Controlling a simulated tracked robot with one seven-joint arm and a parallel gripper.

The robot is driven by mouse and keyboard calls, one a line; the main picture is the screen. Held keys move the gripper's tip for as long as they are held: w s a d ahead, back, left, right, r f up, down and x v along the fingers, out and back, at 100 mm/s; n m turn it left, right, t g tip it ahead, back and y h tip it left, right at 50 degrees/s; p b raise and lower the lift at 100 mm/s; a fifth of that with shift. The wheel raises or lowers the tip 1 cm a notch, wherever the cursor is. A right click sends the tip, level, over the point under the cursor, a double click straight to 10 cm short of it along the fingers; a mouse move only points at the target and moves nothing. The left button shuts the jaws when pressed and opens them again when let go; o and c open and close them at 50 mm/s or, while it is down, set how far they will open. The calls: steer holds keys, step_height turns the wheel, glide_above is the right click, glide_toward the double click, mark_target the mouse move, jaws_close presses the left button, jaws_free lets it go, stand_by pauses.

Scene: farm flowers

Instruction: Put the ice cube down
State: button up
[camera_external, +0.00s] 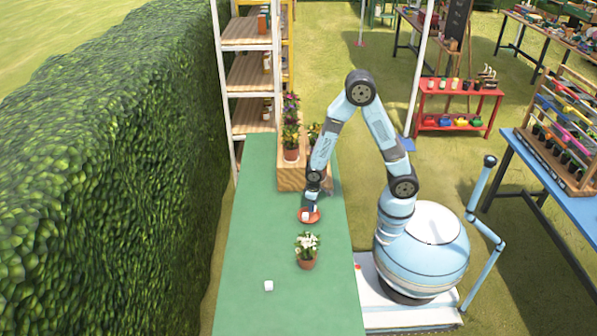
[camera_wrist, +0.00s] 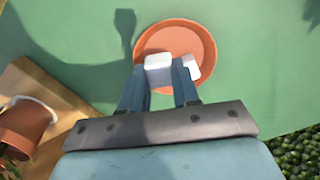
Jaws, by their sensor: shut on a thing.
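My gripper (camera_external: 313,206) points down over the red-brown saucer (camera_external: 317,217) on the green table. In the wrist view my gripper (camera_wrist: 160,70) is shut on a white ice cube (camera_wrist: 158,68), held between the two fingers at the saucer's near edge. Whether this cube touches the saucer (camera_wrist: 170,35) I cannot tell. A second white cube (camera_wrist: 191,66) is in the saucer beside the right finger, which partly hides it. Another white ice cube (camera_external: 268,286) lies alone on the table toward the front.
A potted white-flowered plant (camera_external: 307,250) stands on the table in front of the saucer. A wooden planter box (camera_external: 292,177) with potted plants stands behind it; its corner and a pot (camera_wrist: 22,124) show in the wrist view. The table's left side is clear.

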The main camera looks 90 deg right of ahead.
steer(key=shift+f, duration=0.45)
steer(key=o, duration=1)
steer(key=shift+r, duration=0.1)
steer(key=s+a+r+n+t, duration=0.1)
steer(key=s+r, duration=0.2)
steer(key=r, duration=1.1)
steer(key=s+a+r+n+t, duration=0.1)
steer(key=s+r+t, duration=0.15)
steer(key=r, duration=1.05)
steer(key=s+r, duration=0.3)
steer(key=s+a+r+n+t, duration=0.1)
steer(key=s+r, duration=0.2)
steer(key=s, duration=0.1)
steer(key=s+r+n+t, duration=0.1)
steer(key=s+r, duration=0.2)
steer(key=s, duration=0.1)
steer(key=shift+s+a+r, duration=0.1)
steer(key=shift+s+a, duration=0.15)
steer(key=shift+a, duration=0.1)
